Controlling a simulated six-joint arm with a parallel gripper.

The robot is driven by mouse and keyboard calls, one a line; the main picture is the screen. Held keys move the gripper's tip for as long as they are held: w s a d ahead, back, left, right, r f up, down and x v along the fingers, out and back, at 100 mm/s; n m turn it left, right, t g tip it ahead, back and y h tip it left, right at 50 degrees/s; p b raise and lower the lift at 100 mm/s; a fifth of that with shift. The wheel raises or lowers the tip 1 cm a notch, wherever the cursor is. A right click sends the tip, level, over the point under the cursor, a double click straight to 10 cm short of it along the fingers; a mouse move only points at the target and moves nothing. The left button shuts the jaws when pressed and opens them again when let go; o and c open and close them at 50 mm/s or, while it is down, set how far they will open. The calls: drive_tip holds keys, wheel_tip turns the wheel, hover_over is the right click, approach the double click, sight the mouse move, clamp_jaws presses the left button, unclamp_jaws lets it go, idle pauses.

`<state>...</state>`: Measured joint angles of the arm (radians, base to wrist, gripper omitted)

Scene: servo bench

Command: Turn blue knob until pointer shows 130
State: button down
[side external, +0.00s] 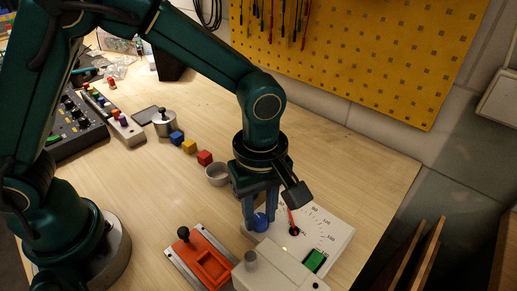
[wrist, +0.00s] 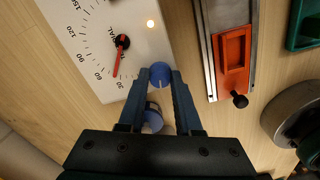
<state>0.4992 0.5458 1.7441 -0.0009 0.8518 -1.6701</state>
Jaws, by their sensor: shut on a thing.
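The blue knob (side external: 260,222) sits at the edge of the white dial panel (side external: 335,238). My gripper (side external: 259,218) points down with its fingers shut on the knob's sides. In the wrist view the blue knob (wrist: 160,72) shows between the two fingertips (wrist: 159,80), with a pale line on it. The red pointer (wrist: 117,65) turns about a dark hub on the dial. It points close to 30, slightly on the 60 side. Marks from 30 to 150 are readable on the dial scale (wrist: 98,72).
A red-orange fixture (side external: 205,262) with a black knob lies left of the panel. A pale box (side external: 280,272) stands in front. A grey cup (side external: 218,174) and red (side external: 205,157), yellow (side external: 189,146) and blue (side external: 176,138) cubes lie behind. The bench's right side is clear.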

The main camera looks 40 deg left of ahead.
drive_tip(key=m, duration=0.7)
drive_tip(key=shift+a, duration=0.1)
drive_tip(key=m, duration=0.7)
drive_tip(key=shift+m, duration=0.3)
drive_tip(key=m, duration=0.3)
drive_tip(key=shift+m, duration=0.3)
drive_tip(key=m, duration=0.3)
drive_tip(key=shift+m, duration=0.4)
drive_tip(key=m, duration=0.3)
drive_tip(key=shift+m, duration=2)
